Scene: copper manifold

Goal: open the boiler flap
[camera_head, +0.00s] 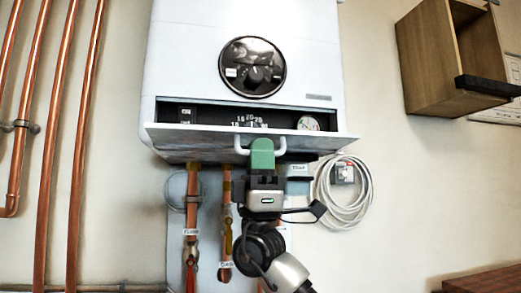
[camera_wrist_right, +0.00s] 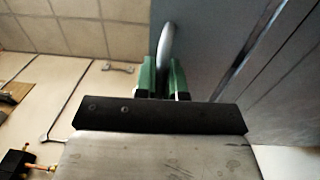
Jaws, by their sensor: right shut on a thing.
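The white boiler (camera_head: 300,60) hangs on the wall in the head view. Its flap (camera_head: 325,139) is tilted down and outward along the lower front, and the panel behind it shows a number scale and a gauge. The flap's handle (camera_head: 281,147) is a pale curved bar at the middle of the flap. My right gripper (camera_head: 262,150), with green fingers, is shut on the handle. In the right wrist view the handle (camera_wrist_right: 167,42) runs between the green fingers (camera_wrist_right: 166,80). My left gripper is in neither view.
Copper pipes (camera_head: 53,150) run up the wall at the left. More pipes with valves (camera_head: 191,215) hang below the boiler. A coiled white cable (camera_head: 352,215) hangs right of my gripper. An open wooden cabinet (camera_head: 430,65) is at the upper right.

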